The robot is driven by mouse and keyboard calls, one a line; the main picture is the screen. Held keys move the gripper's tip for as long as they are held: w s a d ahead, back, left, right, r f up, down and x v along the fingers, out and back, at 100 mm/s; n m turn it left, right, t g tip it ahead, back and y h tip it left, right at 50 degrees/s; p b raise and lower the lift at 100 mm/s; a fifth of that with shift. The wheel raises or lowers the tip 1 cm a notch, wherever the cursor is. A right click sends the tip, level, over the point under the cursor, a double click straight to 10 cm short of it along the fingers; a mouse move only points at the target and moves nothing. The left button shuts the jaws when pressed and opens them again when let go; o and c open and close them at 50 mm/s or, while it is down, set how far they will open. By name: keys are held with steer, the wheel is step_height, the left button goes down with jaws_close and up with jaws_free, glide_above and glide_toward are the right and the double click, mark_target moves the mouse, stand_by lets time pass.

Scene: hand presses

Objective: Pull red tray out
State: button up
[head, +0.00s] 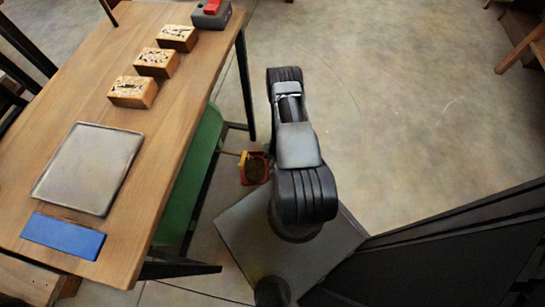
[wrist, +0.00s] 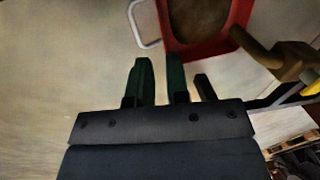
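The red tray (head: 257,183) shows in the head view as a small red frame with a dark brown middle, low beside the table and left of my arm. In the wrist view the red tray (wrist: 215,49) is at the top, cut off by the frame edge, with brown inside it. A pale looped handle (wrist: 142,32) sticks out at its left side. My gripper (wrist: 159,64) points toward the tray, its two dark green fingers apart with nothing between them. The fingertips appear short of the tray and handle. My gripper is not distinguishable in the head view.
A brown bar-like part (wrist: 280,62) lies right of the tray in the wrist view. The wooden table (head: 165,110) holds a grey tray (head: 90,165), a blue block (head: 62,236) and patterned wooden blocks (head: 133,92). A green panel (head: 188,185) is under its edge.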

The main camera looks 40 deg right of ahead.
mark_target(268, 167)
steer(key=f+b, duration=0.2)
steer(key=f, duration=0.2)
steer(key=a+f+b, duration=0.1)
steer(key=f+b, duration=0.1)
steer(key=f, duration=0.2)
steer(key=w+f+b, duration=0.1)
steer(key=f+b, duration=0.2)
steer(key=f, duration=0.1)
steer(key=shift+a+f, duration=0.15)
steer(key=shift+a, duration=0.2)
steer(key=shift+c, duration=0.4)
jaws_close()
